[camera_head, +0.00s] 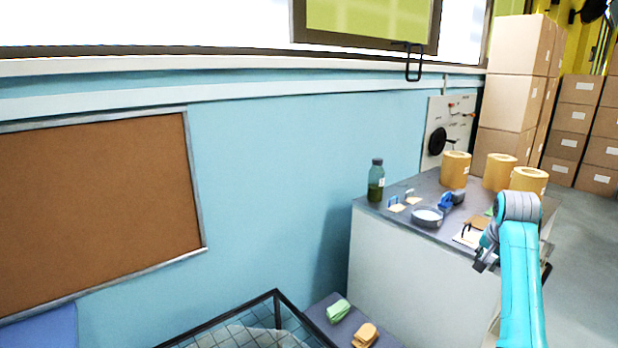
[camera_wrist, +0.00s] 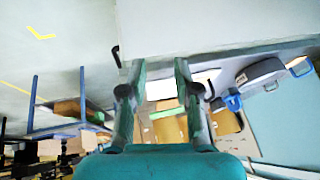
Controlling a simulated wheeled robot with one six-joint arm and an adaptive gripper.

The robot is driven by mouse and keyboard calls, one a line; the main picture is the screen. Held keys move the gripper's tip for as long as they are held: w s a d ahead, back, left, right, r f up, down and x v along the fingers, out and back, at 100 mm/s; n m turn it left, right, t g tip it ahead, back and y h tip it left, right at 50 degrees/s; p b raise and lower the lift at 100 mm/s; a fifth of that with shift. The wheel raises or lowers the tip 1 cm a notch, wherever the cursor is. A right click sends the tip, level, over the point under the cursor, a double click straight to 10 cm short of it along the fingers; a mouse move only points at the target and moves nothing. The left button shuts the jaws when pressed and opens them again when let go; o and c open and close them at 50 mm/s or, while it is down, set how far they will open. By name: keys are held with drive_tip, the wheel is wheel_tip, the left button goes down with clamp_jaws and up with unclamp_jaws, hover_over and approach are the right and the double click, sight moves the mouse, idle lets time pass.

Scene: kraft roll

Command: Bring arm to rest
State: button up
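My teal arm reaches up at the right of the head view, with its wrist bent over the front edge of a grey-topped counter (camera_head: 362,205). My gripper (camera_head: 483,264) hangs below the wrist. In the wrist view the two fingers of my gripper (camera_wrist: 156,66) stand well apart with nothing held between them. Beyond the fingers show white paper (camera_wrist: 165,86) and a brown item (camera_wrist: 172,130) on the counter. Three kraft rolls stand upright on the counter: one left (camera_head: 455,170), one middle (camera_head: 498,174) and one right (camera_head: 528,180), partly behind my wrist.
A green bottle (camera_head: 376,182), a round grey dish (camera_head: 427,217) and a blue tape dispenser (camera_head: 449,199) stand on the counter. Stacked cartons (camera_head: 515,75) rise behind. A wire basket (camera_head: 277,300) and a low bench with folded cloths (camera_head: 338,311) are at the lower middle.

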drive_tip(key=s+a+f+n+t, duration=0.1)
drive_tip(key=s+a+f, duration=0.15)
drive_tip(key=f, duration=0.55)
drive_tip(key=s+a+f+n, duration=0.1)
drive_tip(key=s+a+f, duration=0.15)
drive_tip(key=f, duration=0.45)
drive_tip(key=s+a+f+t, duration=0.1)
drive_tip(key=s+a+f, duration=0.15)
drive_tip(key=f, duration=0.55)
drive_tip(key=s+a+f+n+t, duration=0.1)
drive_tip(key=s+a+f+n, duration=0.1)
drive_tip(key=s+a+f, duration=0.55)
drive_tip(key=s+a+f+n+t, duration=0.1)
drive_tip(key=s+a+f+t, duration=0.3)
drive_tip(key=s, duration=0.6)
drive_tip(key=s+a+r+n+y, duration=0.1)
drive_tip(key=s+a, duration=0.2)
drive_tip(key=s, duration=0.8)
drive_tip(key=s+a+n, duration=0.1)
drive_tip(key=s+a, duration=0.2)
drive_tip(key=s, duration=0.8)
drive_tip(key=s+a+r+n+t+y, duration=0.1)
drive_tip(key=s+a+r+n+t, duration=0.1)
drive_tip(key=s+r, duration=1.4)
drive_tip(key=shift+s+a+r+n+t, duration=0.3)
drive_tip(key=shift+s+a+n, duration=0.15)
drive_tip(key=shift+n, duration=0.05)
